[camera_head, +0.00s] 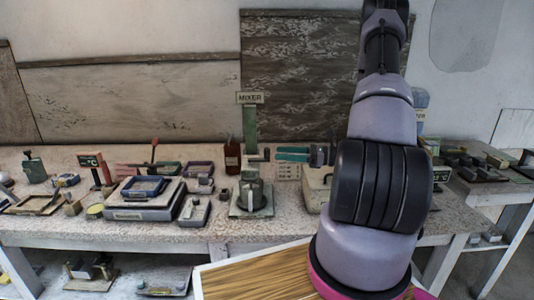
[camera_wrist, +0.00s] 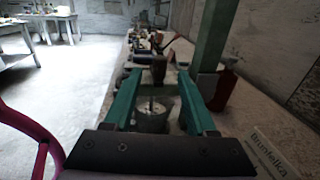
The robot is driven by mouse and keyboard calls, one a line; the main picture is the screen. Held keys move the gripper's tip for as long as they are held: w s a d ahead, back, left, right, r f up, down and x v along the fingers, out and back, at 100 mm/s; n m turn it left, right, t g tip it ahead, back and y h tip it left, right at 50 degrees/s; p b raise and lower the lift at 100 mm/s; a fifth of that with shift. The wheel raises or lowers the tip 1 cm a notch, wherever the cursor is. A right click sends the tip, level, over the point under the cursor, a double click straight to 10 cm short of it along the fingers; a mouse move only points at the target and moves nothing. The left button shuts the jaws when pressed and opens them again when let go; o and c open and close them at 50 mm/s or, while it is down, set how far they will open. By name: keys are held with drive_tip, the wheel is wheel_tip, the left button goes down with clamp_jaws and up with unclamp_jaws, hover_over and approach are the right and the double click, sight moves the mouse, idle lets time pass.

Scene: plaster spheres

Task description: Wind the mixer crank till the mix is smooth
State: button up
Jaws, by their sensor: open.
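The mixer has a green post (camera_head: 250,130) under a MIXER sign (camera_head: 250,98), with a grey pot (camera_head: 252,196) at its foot. A small crank (camera_head: 258,158) sticks out from the post above the pot. My gripper (camera_head: 277,154) is level at crank height, just right of it, its teal fingers pointing left. In the wrist view the fingers (camera_wrist: 158,78) are apart, with a brown knob (camera_wrist: 159,68) in line with the gap at the tips. I cannot tell whether they touch it. The pot (camera_wrist: 151,118) shows below, between the fingers; its mix cannot be made out.
A dark red-brown bottle (camera_head: 232,157) stands close behind the mixer post. Trays, a scale (camera_head: 145,198) and small tools crowd the bench to the left. A pale box (camera_head: 314,190) sits right of the mixer, under my gripper. The wall is close behind.

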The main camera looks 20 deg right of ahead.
sight(267, 159)
drive_tip(key=x, duration=0.5)
drive_tip(key=shift+w+a, duration=0.15)
drive_tip(key=shift+a, duration=0.2)
clamp_jaws()
